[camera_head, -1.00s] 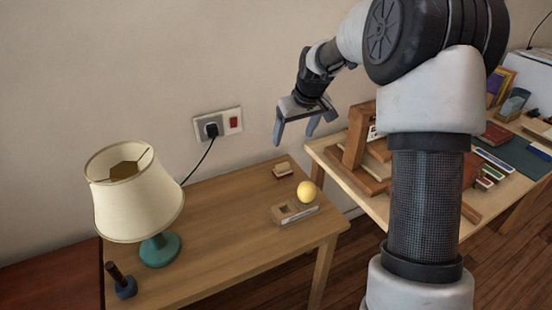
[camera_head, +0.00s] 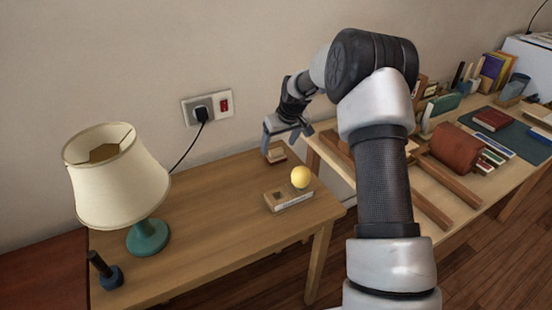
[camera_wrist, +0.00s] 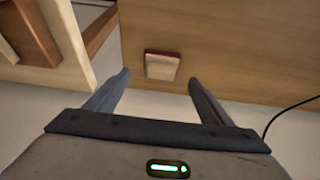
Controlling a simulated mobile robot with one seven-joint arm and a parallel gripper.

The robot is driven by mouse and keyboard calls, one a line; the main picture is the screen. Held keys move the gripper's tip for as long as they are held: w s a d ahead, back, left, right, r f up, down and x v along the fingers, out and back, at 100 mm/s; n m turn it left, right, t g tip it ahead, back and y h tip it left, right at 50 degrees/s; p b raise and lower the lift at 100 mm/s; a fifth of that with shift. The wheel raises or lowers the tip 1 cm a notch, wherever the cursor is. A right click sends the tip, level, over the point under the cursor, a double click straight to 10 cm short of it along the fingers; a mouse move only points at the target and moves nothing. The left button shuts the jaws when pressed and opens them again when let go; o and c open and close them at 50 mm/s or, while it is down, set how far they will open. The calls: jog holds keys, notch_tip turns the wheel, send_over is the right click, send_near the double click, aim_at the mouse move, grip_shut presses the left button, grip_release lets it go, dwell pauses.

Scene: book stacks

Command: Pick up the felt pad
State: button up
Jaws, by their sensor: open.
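The felt pad appears to be the small cream block with a dark red layer (camera_head: 277,156), lying near the back edge of the small wooden table. It also shows in the wrist view (camera_wrist: 162,65), beyond and between my fingertips, with clear space around it. My gripper (camera_head: 281,145) is open and empty, just above and behind the pad, fingers pointing down towards the table. In the wrist view my gripper (camera_wrist: 158,78) has both fingers spread apart, not touching the pad.
A lamp (camera_head: 118,180) and a dark blue hand tool (camera_head: 106,273) are on the left. The wall socket (camera_head: 207,107) is behind. A crowded second table (camera_head: 463,213) is on the right.

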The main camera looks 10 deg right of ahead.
aim_at(276, 150)
jog(key=b+x, duration=0.1)
jog(key=x, duration=0.4)
jog(key=shift+f, duration=0.1)
jog(key=shift+c, duration=0.3)
jog(key=c, duration=1.1)
